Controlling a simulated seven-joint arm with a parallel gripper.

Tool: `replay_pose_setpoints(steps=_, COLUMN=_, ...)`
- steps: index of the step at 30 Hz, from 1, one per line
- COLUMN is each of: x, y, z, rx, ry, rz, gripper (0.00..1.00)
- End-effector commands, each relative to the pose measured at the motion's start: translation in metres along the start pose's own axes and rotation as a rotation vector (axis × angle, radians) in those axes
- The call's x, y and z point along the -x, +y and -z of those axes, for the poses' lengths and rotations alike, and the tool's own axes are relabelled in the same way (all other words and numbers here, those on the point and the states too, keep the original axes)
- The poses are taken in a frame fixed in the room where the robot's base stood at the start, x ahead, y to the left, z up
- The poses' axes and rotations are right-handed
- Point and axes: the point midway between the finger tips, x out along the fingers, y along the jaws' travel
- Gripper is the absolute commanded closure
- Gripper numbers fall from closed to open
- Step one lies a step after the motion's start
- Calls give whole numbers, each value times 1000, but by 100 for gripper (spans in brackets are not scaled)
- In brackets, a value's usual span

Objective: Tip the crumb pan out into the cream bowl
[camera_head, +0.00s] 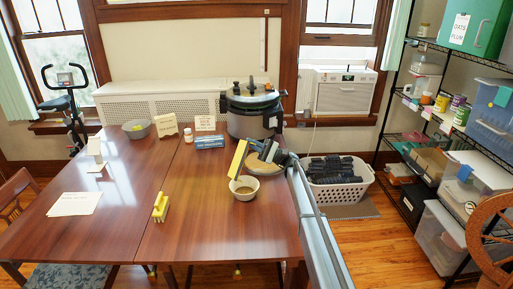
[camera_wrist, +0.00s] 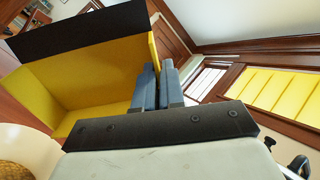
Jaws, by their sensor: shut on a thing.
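The crumb pan is a yellow open-ended box with a dark edge (camera_wrist: 100,70). In the head view the pan (camera_head: 238,158) stands steeply tilted over the cream bowl (camera_head: 244,195), its low end at the bowl's far left rim. I cannot tell whether they touch. My gripper (camera_wrist: 158,78) is shut on the pan's side wall. The inner faces that show in the wrist view look bare. The bowl holds brown matter; part of the bowl (camera_wrist: 28,138) also shows at lower left in the wrist view.
The table's front is mostly clear.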

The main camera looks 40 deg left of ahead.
Motion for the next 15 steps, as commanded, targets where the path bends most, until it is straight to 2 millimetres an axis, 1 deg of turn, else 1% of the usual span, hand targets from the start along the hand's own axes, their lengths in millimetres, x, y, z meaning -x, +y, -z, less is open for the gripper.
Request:
replay_pose_setpoints(steps=9, x=-2, y=0, z=0, rx=-1, ry=6, rz=-12, gripper=100)
replay_pose_setpoints(steps=11, x=-7, y=0, z=0, rx=-1, ry=18, rz=-35, gripper=100)
replay_pose_setpoints(steps=15, x=-23, y=2, z=2, rx=-3, ry=69, rz=-128, gripper=100)
